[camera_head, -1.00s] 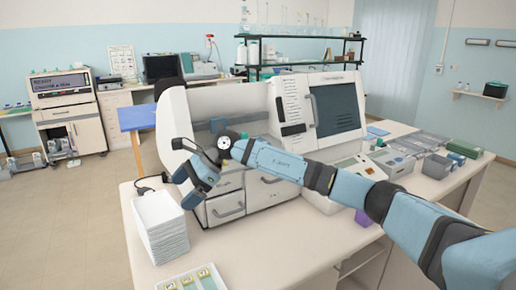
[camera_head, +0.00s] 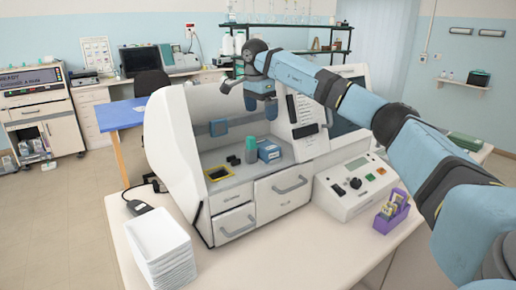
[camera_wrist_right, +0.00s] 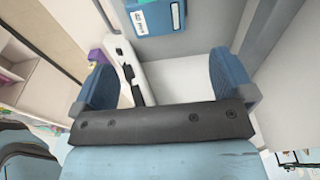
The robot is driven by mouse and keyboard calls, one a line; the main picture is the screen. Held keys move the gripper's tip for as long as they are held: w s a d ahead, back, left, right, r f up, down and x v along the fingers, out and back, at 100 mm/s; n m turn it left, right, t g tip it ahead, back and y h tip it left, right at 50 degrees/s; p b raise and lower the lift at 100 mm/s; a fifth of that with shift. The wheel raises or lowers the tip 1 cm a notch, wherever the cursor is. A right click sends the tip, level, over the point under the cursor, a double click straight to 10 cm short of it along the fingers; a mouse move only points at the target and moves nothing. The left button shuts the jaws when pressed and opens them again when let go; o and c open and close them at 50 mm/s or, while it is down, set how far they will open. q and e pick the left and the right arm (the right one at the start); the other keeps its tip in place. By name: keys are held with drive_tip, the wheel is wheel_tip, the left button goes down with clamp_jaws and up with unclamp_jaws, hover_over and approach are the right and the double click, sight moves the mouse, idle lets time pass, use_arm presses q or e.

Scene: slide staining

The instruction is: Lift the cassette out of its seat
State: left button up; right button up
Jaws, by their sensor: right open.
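My right gripper (camera_head: 261,94) hangs above the open chamber of the white machine (camera_head: 172,150). It is open and empty; its two blue fingers stand wide apart in the right wrist view (camera_wrist_right: 163,84). A small blue box with a white label (camera_head: 269,151) stands on the chamber floor below it. This box also shows beyond the fingers in the right wrist view (camera_wrist_right: 155,16), apart from them. A yellow-rimmed dark frame (camera_head: 218,174) lies at the left of the floor. A blue block (camera_head: 219,127) is on the back wall. I cannot tell which is the cassette. My left gripper is out of view.
A teal-capped bottle (camera_head: 251,151) stands close beside the blue box. The machine's side panel (camera_head: 303,112) bounds the chamber at right. White stacked trays (camera_head: 162,251), a control unit (camera_head: 352,186) and a purple rack (camera_head: 391,212) stand on the bench.

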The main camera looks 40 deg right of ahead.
hover_over(266, 144)
drive_tip(key=a, duration=0.1)
wheel_tip(266, 144, down, 7)
drive_tip(key=shift+s+f, duration=0.1)
drive_tip(key=shift+s, duration=0.05)
drive_tip(key=shift+f+p, duration=0.4)
drive_tip(key=shift+f, duration=0.1)
drive_tip(key=f, duration=0.3)
drive_tip(key=shift+d+f+p, duration=0.25)
drive_tip(key=shift+d+p, duration=0.1)
drive_tip(key=shift+p, duration=0.05)
drive_tip(key=shift+d+f, duration=0.1)
drive_tip(key=shift+f, duration=0.45)
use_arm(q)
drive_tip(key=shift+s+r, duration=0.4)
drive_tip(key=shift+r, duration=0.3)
use_arm(e)
drive_tip(key=shift+r, duration=0.1)
drive_tip(key=c, duration=0.7)
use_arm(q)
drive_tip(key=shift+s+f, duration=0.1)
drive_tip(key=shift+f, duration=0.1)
use_arm(e)
drive_tip(key=shift+c, duration=0.3)
